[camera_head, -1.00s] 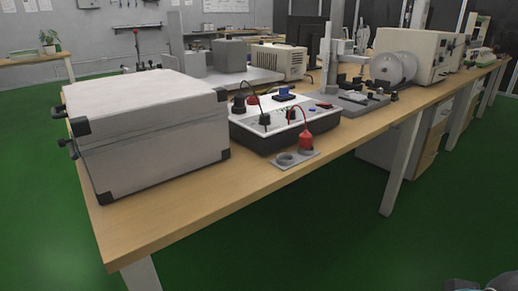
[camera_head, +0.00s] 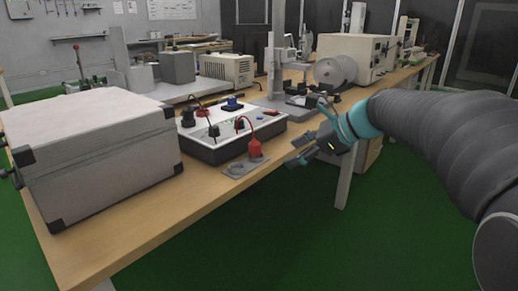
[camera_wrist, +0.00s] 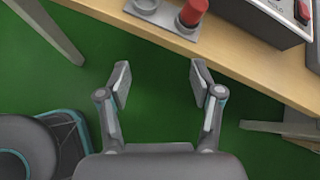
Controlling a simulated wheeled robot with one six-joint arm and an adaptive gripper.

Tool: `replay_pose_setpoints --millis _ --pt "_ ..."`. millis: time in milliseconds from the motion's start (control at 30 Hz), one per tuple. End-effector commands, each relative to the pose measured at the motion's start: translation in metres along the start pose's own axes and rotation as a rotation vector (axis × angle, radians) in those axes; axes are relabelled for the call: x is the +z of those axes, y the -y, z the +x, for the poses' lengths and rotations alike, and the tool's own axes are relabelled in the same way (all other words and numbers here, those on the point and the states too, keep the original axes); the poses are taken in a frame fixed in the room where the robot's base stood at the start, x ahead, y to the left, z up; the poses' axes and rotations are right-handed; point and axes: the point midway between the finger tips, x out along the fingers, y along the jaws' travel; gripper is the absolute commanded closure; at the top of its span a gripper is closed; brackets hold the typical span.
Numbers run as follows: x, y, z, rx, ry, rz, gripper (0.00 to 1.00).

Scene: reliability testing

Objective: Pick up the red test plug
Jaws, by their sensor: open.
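The red test plug (camera_head: 254,148) stands upright in a grey two-hole holder (camera_head: 233,170) at the front edge of the wooden bench. A red cable loops from its top to the white test box (camera_head: 205,145) behind it. In the wrist view the plug (camera_wrist: 193,12) shows at the top, above and right of centre. My gripper (camera_head: 294,152) is to the right of the plug, in front of the bench edge, apart from it. In the wrist view my gripper (camera_wrist: 158,80) has its two fingers spread wide, with only green floor between them.
A large grey case (camera_head: 95,150) with black corners stands on the bench (camera_head: 150,232) to the left of the holder. Black plugs and cables sit on the test box. Other instruments (camera_head: 352,55) stand farther back right. The floor in front is clear.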

Motion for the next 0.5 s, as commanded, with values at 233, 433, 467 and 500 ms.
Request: replay_pose_setpoints --millis 233,433,467,500 --pt "0.013 0.051 0.006 0.000 0.137 0.272 0.35" --pt "0.017 0.055 0.025 0.004 0.155 0.305 0.35" --pt "0.018 0.055 0.031 0.005 0.154 0.304 0.35" --pt "0.019 0.055 0.038 0.004 0.153 0.304 0.35"
